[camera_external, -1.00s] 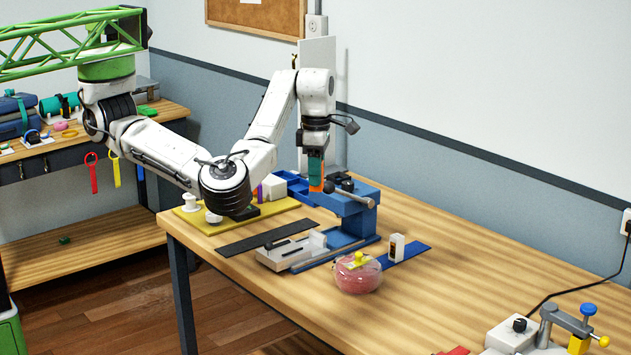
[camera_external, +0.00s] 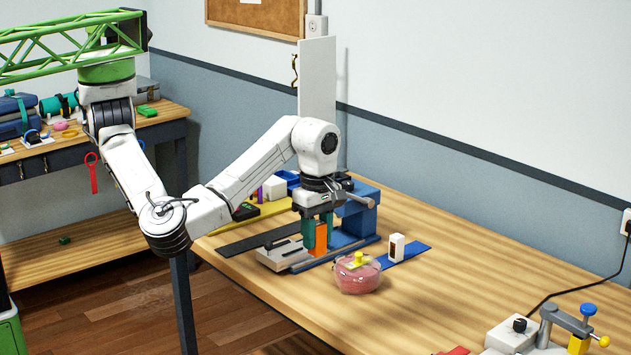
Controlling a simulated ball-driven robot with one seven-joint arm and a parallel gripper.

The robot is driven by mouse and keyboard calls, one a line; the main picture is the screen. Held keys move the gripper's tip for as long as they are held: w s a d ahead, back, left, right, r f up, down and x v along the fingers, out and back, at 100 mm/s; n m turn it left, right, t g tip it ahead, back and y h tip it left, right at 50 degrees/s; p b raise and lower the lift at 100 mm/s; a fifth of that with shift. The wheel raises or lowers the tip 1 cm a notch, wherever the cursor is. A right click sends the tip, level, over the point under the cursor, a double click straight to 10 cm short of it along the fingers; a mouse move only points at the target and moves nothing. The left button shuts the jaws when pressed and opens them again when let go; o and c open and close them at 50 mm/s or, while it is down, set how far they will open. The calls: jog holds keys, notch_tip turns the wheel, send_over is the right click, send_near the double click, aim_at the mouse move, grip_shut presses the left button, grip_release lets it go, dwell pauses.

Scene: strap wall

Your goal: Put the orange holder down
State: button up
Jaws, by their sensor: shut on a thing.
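The orange holder (camera_external: 321,240) is an upright orange block between the teal fingers of my gripper (camera_external: 315,236). My gripper points down and is shut on the holder. The holder is just behind the pink bowl and at the right end of the grey-white fixture. I cannot tell whether its lower end touches the surface beneath it. Part of the holder is hidden by the fingers.
A pink bowl with a yellow knob (camera_external: 358,273) stands close in front. A grey-white fixture (camera_external: 281,255) lies to the left and a blue vise (camera_external: 360,212) stands behind. A white block (camera_external: 396,247) is on a blue strip. The table's right middle (camera_external: 480,260) is clear.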

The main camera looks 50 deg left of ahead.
aim_at(318, 255)
notch_tip(318, 255, down, 5)
jog(key=shift+w+f, duration=0.1)
jog(key=shift+f, duration=0.05)
jog(key=w+d+f, duration=0.2)
jog(key=w, duration=0.1)
jog(key=w+d+f, duration=0.5)
jog(key=w+f, duration=0.1)
jog(key=w, duration=0.1)
jog(key=shift+w+d+f+b, duration=0.1)
jog(key=shift+d+f+b, duration=0.15)
jog(key=shift+b, duration=0.1)
jog(key=shift+w+d+f, duration=0.25)
jog(key=shift+w+f, duration=0.2)
jog(key=shift+f, duration=1.8)
jog(key=shift+f, duration=0.1)
jog(key=shift+f, duration=0.1)
jog(key=o, duration=1.1)
